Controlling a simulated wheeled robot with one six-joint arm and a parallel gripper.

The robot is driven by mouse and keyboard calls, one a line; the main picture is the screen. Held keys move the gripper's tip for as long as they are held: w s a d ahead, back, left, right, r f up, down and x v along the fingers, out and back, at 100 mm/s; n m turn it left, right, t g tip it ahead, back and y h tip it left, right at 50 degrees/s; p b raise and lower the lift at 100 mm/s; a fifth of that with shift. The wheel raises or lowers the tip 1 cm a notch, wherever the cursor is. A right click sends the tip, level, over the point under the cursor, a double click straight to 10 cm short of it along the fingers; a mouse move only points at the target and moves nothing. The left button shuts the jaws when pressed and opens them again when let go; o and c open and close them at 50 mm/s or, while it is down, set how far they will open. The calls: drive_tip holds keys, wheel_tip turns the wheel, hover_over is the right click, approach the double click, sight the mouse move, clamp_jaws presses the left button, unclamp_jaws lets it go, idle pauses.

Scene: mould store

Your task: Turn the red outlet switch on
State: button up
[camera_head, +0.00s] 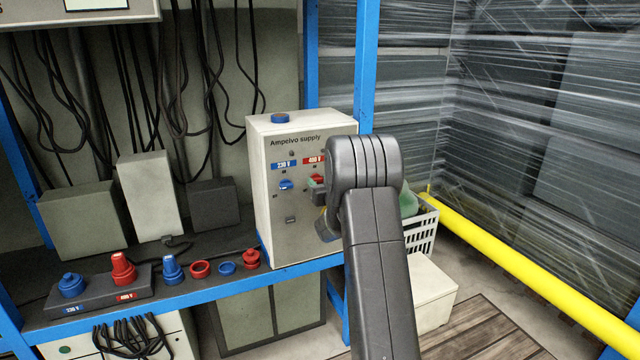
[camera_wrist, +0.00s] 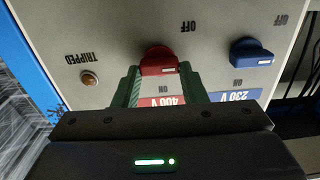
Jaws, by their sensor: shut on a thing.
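The red outlet switch (camera_wrist: 159,61) sits on the pale front panel of the supply box (camera_head: 280,232), by the red 400 V label (camera_wrist: 163,101). My gripper (camera_wrist: 160,72) is shut on the red switch, with a green-padded finger on each side of it. The wrist view shows the panel upside down, with an OFF word above and right of the switch. A white mark shows on the switch's lower right; I cannot tell its setting. In the head view the red switch (camera_head: 317,179) shows partly, as my arm covers the panel's right side.
The blue 230 V switch (camera_wrist: 251,53) is close beside. A TRIPPED lamp (camera_wrist: 90,80) is on the other side. A blue button (camera_head: 285,118) tops the box. Red and blue plugs (camera_head: 123,270) stand on the shelf. A white basket (camera_head: 422,232) is behind my arm.

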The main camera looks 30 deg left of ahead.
drive_tip(key=m, duration=0.4)
drive_tip(key=shift+w+d+m, duration=0.1)
drive_tip(key=shift+m, duration=0.3)
drive_tip(key=m, duration=0.4)
drive_tip(key=shift+m, duration=0.3)
drive_tip(key=m+p, duration=0.1)
drive_tip(key=m, duration=0.3)
drive_tip(key=shift+w+d+f, duration=0.1)
drive_tip(key=shift+f, duration=0.05)
drive_tip(key=shift+f+m+p, duration=0.1)
drive_tip(key=shift+m+p, duration=0.4)
drive_tip(key=shift+m, duration=1.7)
drive_tip(key=o, duration=1)
